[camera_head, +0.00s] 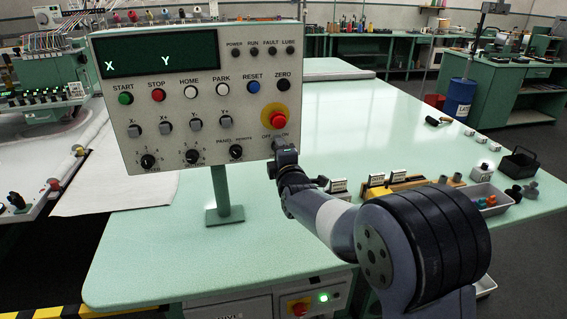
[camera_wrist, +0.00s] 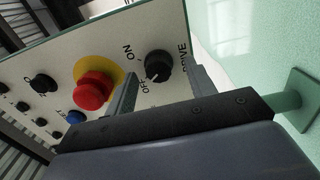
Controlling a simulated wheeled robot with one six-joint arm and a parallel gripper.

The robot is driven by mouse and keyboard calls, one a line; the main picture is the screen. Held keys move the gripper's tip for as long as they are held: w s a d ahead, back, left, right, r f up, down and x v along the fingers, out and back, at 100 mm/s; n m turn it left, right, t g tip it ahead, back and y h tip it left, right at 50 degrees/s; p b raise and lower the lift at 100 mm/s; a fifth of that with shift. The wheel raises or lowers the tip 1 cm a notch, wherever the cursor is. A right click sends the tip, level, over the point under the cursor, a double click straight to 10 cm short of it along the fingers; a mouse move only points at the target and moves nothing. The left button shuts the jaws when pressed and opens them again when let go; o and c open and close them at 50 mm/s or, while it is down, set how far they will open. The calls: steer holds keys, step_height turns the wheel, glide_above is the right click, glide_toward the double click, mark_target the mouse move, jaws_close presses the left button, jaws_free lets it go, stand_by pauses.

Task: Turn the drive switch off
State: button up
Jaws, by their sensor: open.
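The drive switch (camera_wrist: 160,64) is a round black knob on the grey control panel (camera_head: 180,75), below the red emergency button (camera_head: 275,114). In the wrist view its white mark points down-left, toward the OFF label; the ON label is further up-left. My gripper (camera_wrist: 163,76) is open, with one finger on each side of the knob. I cannot tell whether the fingers touch it. In the head view my gripper (camera_head: 284,150) hides the knob at the panel's lower right corner.
The red emergency button on its yellow ring (camera_wrist: 95,88) sits close beside my left finger in the wrist view. The panel stands on a green post (camera_head: 221,185) on the pale green table (camera_head: 400,110). Blocks and a tray (camera_head: 487,200) lie to the right.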

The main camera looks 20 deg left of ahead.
steer(key=b+v, duration=0.1)
steer(key=v, duration=0.9)
steer(key=shift+w+a, duration=0.1)
steer(key=p+x, duration=0.1)
steer(key=x, duration=0.9)
steer(key=shift+w, duration=0.25)
steer(key=shift+a, duration=0.1)
steer(key=shift+s+d+r+m+p, duration=0.1)
steer(key=shift+s+d+m+p, duration=0.3)
steer(key=shift+m+p, duration=1.65)
steer(key=shift+s+d+r+m+p, duration=0.15)
steer(key=shift+s+m+p, duration=0.3)
steer(key=shift+m+p, duration=1.6)
steer(key=shift+s+d+f+m+p, duration=0.1)
steer(key=shift+s+d+m+p, duration=0.6)
steer(key=shift+m, duration=2.3)
